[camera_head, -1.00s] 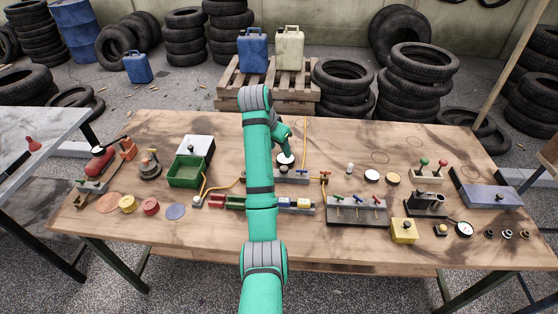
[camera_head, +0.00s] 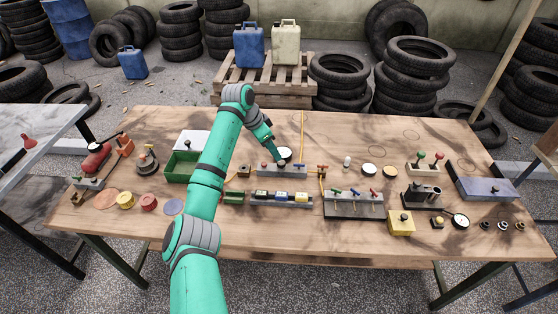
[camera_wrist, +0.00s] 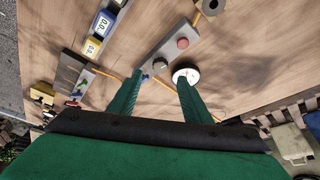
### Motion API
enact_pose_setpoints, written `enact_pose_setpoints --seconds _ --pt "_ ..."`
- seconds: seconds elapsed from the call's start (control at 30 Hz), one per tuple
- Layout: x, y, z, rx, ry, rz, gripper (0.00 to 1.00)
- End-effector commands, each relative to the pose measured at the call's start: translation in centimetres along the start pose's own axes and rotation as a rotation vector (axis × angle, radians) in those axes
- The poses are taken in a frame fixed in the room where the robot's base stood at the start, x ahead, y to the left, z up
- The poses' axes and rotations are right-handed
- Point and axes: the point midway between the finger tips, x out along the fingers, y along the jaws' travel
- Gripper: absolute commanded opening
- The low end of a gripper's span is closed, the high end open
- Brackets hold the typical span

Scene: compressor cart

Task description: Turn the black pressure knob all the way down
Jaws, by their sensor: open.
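A grey control block (camera_head: 288,172) stands near the middle of the table, with a white round gauge (camera_head: 286,153) just behind it. In the wrist view the block (camera_wrist: 170,52) carries a red button, a dark round knob (camera_wrist: 159,66) and a small blue part at its end. I cannot tell for sure that this dark knob is the pressure knob. My gripper (camera_wrist: 160,80) is open and empty, its green fingers pointing at the block's end with the dark knob. One finger overlaps the gauge (camera_wrist: 187,72). In the head view my gripper (camera_head: 277,157) is over the block, its tips partly unclear.
A yellow box with a black knob (camera_head: 401,224) stands front right. A valve board (camera_head: 353,206) and a row of coloured blocks (camera_head: 268,199) lie in front. A green tray (camera_head: 181,168) is left.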

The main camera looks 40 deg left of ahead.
Motion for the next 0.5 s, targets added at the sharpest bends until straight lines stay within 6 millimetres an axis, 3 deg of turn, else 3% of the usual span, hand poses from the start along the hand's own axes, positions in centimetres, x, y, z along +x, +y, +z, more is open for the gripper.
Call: enact_pose_setpoints --seconds 0.3,0.5 --pt "5.5 0.0 0.0 0.0 0.0 0.0 0.45" --pt "7.5 0.1 -0.1 0.001 0.0 0.001 0.45"
